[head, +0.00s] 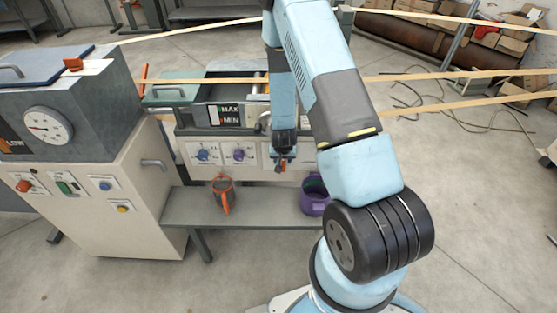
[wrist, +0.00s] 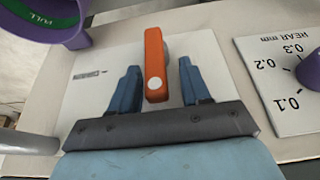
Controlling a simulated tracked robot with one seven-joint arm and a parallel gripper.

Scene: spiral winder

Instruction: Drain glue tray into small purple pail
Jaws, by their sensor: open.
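The glue tray (head: 202,115) is on the machine front, with a MAX/MIN level sign. An orange lever (wrist: 154,55) on a pale panel stands between my gripper's two blue fingers in the wrist view. My gripper (wrist: 158,82) is open, one finger on each side of the lever, with visible gaps. In the head view my gripper (head: 284,163) is at the panel, and the arm hides part of it. The small purple pail (head: 314,204) sits on the shelf below, partly behind my arm. Its rim with a FULL mark shows in the wrist view (wrist: 75,37).
Purple (head: 238,155) and blue (head: 203,155) knobs are left of my gripper. A grey pipe (wrist: 28,143) shows in the wrist view. Tan strips run across behind my arm.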

